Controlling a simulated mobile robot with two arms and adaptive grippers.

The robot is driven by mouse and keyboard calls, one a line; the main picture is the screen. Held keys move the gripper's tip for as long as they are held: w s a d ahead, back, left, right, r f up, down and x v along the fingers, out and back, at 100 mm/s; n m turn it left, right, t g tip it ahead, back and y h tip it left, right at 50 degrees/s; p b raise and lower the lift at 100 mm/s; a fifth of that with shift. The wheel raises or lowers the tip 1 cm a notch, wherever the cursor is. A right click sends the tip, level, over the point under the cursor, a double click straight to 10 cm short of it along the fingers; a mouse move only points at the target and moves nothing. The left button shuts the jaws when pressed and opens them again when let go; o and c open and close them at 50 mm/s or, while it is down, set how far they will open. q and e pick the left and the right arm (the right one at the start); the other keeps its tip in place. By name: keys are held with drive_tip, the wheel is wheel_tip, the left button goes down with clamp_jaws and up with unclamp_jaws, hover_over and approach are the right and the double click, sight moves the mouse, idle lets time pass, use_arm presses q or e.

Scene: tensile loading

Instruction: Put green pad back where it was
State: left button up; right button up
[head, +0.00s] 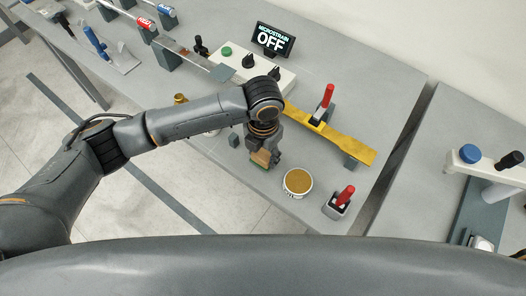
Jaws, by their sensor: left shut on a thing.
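My left gripper (265,156) points down over the front part of the table. It is shut on the green pad (261,163), a small block with tan and green faces. The fingers hide part of the pad. I cannot tell whether the pad touches the table. My right gripper is not in view.
A round tin (298,183) with tan contents stands just right of the pad. Behind are a yellow bar (345,145) with a red-handled clamp (324,106) and a white control box (247,76). A display (272,40) reads "MICROSTRAIN OFF".

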sight(263, 153)
use_arm(q)
drive_tip(key=shift+f, duration=0.55)
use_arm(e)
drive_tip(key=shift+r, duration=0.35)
use_arm(q)
drive_tip(key=shift+f, duration=0.1)
drive_tip(key=o, duration=1)
drive_tip(key=shift+o, duration=0.5)
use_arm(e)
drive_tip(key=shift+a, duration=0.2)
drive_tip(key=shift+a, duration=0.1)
use_arm(q)
wheel_tip(263, 153, up, 11)
drive_tip(key=shift+f+b, duration=0.1)
drive_tip(key=shift+b, duration=1.05)
drive_tip(key=shift+r, duration=0.7)
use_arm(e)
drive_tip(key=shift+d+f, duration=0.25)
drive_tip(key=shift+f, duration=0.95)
